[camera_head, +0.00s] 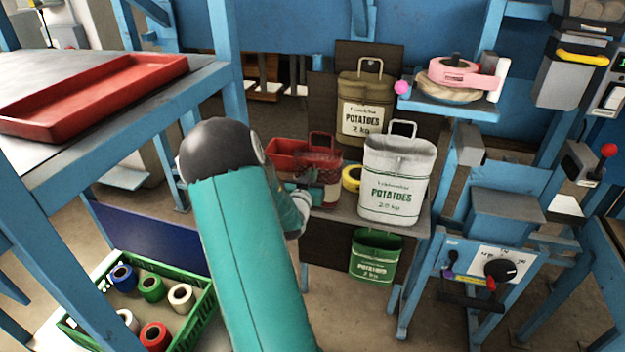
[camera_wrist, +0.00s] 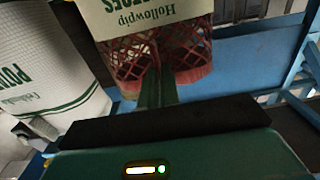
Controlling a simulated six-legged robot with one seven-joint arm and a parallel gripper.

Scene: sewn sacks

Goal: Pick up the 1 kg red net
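The red net (camera_head: 320,160) is a small red mesh sack with a handle arching up and a pale label. It stands on the grey table among other sacks. In the wrist view the red net (camera_wrist: 188,50) is upside down, and its label reads "Hollowpip". My gripper (camera_head: 298,190) is at its left side in the head view and hides part of it. The exact contact is hard to see.
A white potato sack (camera_head: 393,180) stands close on the right, with a yellow roll (camera_head: 351,178) beside it. A brown sack (camera_head: 365,108) is behind. A green sack (camera_head: 375,257) is lower down.

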